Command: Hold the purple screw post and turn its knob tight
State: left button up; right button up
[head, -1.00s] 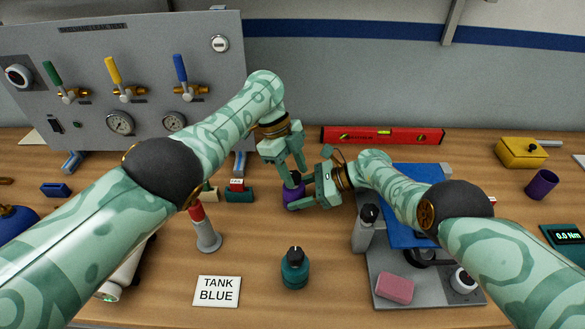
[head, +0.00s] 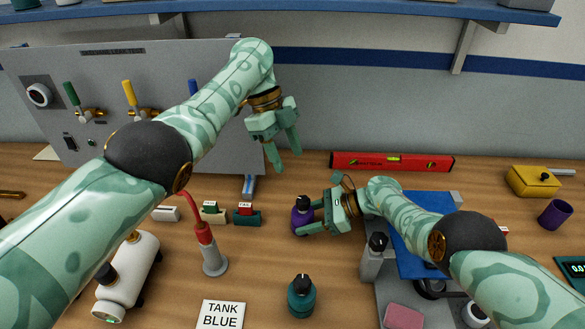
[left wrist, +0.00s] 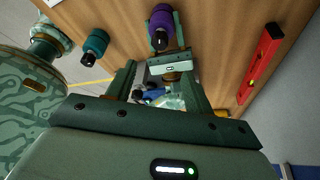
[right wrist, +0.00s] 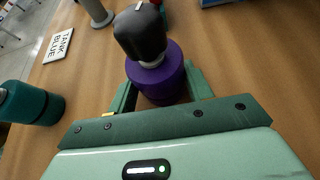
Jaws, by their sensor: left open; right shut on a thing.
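The purple screw post (head: 301,221) stands upright on the bench with a black knob (head: 303,202) on top. My right gripper (head: 310,221) is shut on its purple body, low near the bench. In the right wrist view the purple body (right wrist: 160,75) sits between the fingers and the black knob (right wrist: 140,32) rises above it. My left gripper (head: 284,162) is open and empty, raised above and behind the post, in front of the grey panel. In the left wrist view the purple post (left wrist: 160,22) shows beyond the open fingers (left wrist: 165,80).
A teal post (head: 301,297) with a black knob stands in front, beside the TANK BLUE card (head: 220,315). A red level (head: 392,162) lies behind.

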pick_arm(q)
jog(key=shift+r, duration=0.2)
jog(key=shift+w+a, duration=0.1)
jog(key=n+t, duration=0.5)
jog(key=n, duration=0.8)
send_near(302, 200)
jog(key=x, duration=0.9)
jog(key=shift+w, duration=0.1)
jog(key=c, duration=1)
